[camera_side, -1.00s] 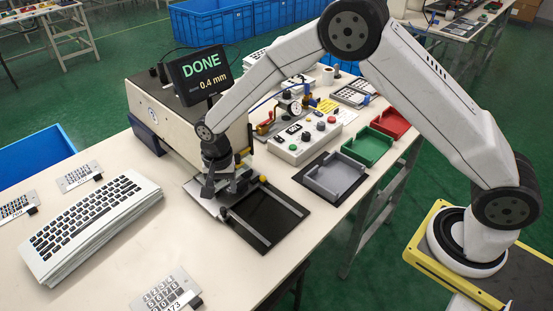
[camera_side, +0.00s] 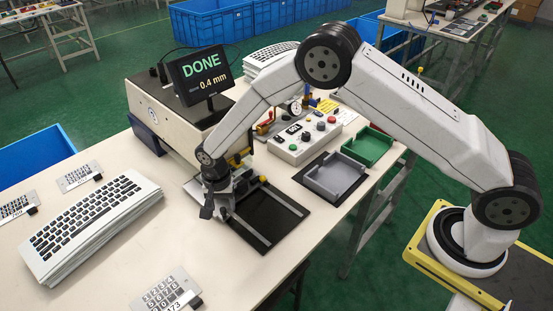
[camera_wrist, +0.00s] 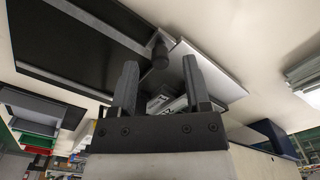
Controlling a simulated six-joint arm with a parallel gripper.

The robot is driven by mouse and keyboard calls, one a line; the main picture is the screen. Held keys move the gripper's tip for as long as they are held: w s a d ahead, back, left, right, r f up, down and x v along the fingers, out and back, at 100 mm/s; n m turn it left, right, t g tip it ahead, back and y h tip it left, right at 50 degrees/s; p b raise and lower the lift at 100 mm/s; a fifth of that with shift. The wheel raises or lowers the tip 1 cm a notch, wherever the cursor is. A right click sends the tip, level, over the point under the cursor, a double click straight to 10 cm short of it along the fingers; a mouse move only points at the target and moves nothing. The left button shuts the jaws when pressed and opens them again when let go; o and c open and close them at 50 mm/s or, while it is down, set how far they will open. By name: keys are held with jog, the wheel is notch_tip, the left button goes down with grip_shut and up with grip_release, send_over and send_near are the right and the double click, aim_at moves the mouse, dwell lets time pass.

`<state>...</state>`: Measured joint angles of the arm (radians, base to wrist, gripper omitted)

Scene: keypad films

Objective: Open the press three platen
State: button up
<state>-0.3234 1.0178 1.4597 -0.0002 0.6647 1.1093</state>
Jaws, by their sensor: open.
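The press (camera_side: 165,118) is a cream machine with a black top, and its screen (camera_side: 205,72) reads "DONE" and "0.4 mm". In front of it lies a black plate (camera_side: 268,222) with grey rails; a pale metal plate (camera_side: 196,188) shows beside it, mostly behind my gripper. My gripper (camera_side: 222,205) points down at the press's front, over the inner end of the black plate. In the wrist view my gripper (camera_wrist: 162,85) has its fingers apart, with a dark round knob (camera_wrist: 160,52) and the pale plate (camera_wrist: 215,75) beyond them. I cannot tell whether the fingers touch anything.
A control box with buttons (camera_side: 300,145), a grey tray (camera_side: 333,180) and a green tray (camera_side: 368,147) stand to the right. A stack of keyboards (camera_side: 95,222) lies to the left. A keypad film (camera_side: 165,292) lies at the front; the table around it is clear.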

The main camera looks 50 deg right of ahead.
jog(key=shift+f, duration=1.1)
grip_shut()
dwell(0.8)
